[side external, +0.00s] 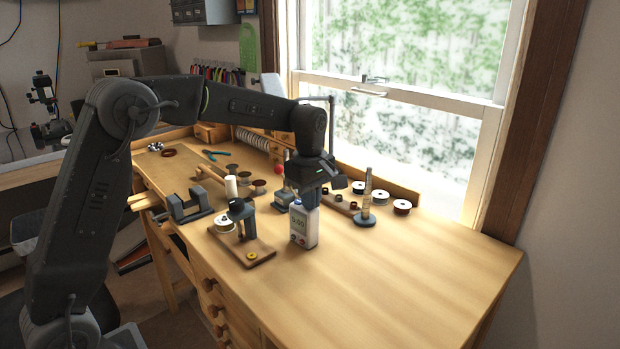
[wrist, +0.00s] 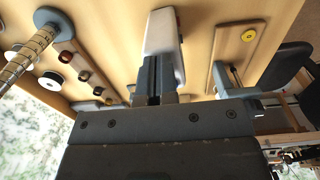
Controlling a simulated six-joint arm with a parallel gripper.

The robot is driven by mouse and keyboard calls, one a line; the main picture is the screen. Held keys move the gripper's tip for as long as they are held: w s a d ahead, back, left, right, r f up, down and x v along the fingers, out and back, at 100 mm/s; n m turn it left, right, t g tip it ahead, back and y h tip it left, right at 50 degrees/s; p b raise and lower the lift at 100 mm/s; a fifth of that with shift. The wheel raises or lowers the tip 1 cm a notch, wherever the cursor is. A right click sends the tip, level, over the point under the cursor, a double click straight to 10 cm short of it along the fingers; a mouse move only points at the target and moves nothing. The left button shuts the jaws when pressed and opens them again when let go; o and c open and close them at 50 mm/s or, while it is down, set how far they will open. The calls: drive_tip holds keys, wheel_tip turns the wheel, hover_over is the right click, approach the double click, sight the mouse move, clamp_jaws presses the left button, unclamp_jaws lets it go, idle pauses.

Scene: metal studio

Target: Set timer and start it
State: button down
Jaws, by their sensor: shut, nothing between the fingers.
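The timer (side external: 304,227) is a small white upright box on the wooden bench. Its display shows digits too small to read surely, with a red button and another button below. My gripper (side external: 310,200) is shut and empty, pointing down at the timer's top. In the wrist view, the shut fingers (wrist: 154,80) lie over the near end of the timer (wrist: 163,40). I cannot tell whether they touch it. The timer's buttons show only partly at its edge in the wrist view.
A wooden board with a spool winder (side external: 246,250) stands left of the timer. A ring mandrel (side external: 367,200) and several spools (side external: 402,207) stand to the right, near the window. A grey vise (side external: 190,207) is farther left. The bench's right front is clear.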

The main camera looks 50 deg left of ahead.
wheel_tip(320, 180, up, 14)
idle(0.4)
idle(0.6)
drive_tip(key=s+d+m+t, duration=0.35)
drive_tip(key=s+m, duration=0.55)
drive_tip(key=s, duration=0.6)
drive_tip(key=s+d+f+m+t, duration=0.1)
drive_tip(key=s+f+m+t, duration=0.1)
drive_tip(key=s+f+m, duration=0.7)
drive_tip(key=s, duration=0.3)
drive_tip(key=shift+s+d, duration=0.4)
